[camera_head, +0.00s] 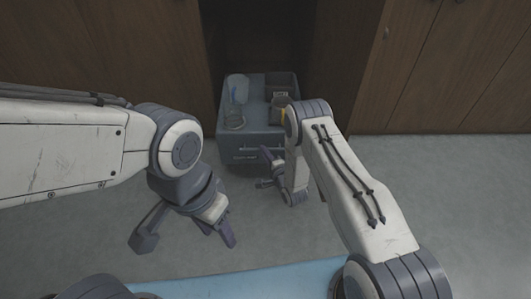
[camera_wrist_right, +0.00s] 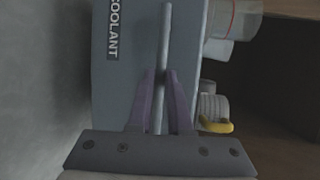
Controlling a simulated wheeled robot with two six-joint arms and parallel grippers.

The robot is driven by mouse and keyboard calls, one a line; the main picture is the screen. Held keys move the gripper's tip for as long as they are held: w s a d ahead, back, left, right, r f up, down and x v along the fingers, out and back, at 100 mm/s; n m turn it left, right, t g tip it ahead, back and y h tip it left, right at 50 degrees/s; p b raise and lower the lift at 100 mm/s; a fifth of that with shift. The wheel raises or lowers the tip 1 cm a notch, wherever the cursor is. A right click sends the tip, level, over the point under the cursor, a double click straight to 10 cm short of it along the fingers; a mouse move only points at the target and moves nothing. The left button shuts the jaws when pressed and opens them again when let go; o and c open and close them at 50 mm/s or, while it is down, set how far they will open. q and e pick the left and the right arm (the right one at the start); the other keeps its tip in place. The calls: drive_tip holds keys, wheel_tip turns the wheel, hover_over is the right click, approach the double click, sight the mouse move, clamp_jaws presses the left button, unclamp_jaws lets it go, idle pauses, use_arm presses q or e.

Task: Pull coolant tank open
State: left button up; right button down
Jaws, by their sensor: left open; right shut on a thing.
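The coolant tank (camera_head: 228,148) is a blue-grey open box standing on the floor, partly in a dark recess between wooden cabinet fronts. Its front face, labelled COOLANT, fills the middle of the right wrist view (camera_wrist_right: 118,85). A pale handle bar (camera_wrist_right: 166,40) runs along this face. My right gripper (camera_wrist_right: 161,88) is shut on the bar, one finger on each side. In the head view, my right gripper (camera_head: 267,169) is at the tank's front, partly hidden by my arm. My left gripper (camera_head: 187,238) is open and empty, away from the tank, toward the lower left.
A clear blue-tinted container (camera_head: 238,88), a jar (camera_head: 234,121) and a dark labelled bin (camera_head: 281,85) sit in the tank. A yellow item (camera_wrist_right: 217,127) shows beside a ribbed one. Wooden cabinets (camera_head: 445,70) flank the recess. The grey floor (camera_head: 450,185) in front is clear.

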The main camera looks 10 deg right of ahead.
drive_tip(key=c, duration=0.8)
unclamp_jaws()
drive_tip(key=shift+c, duration=0.2)
drive_tip(key=p+v, duration=0.5)
drive_tip(key=v, duration=0.5)
drive_tip(key=shift+s, duration=0.2)
drive_tip(key=shift+d+r, duration=0.1)
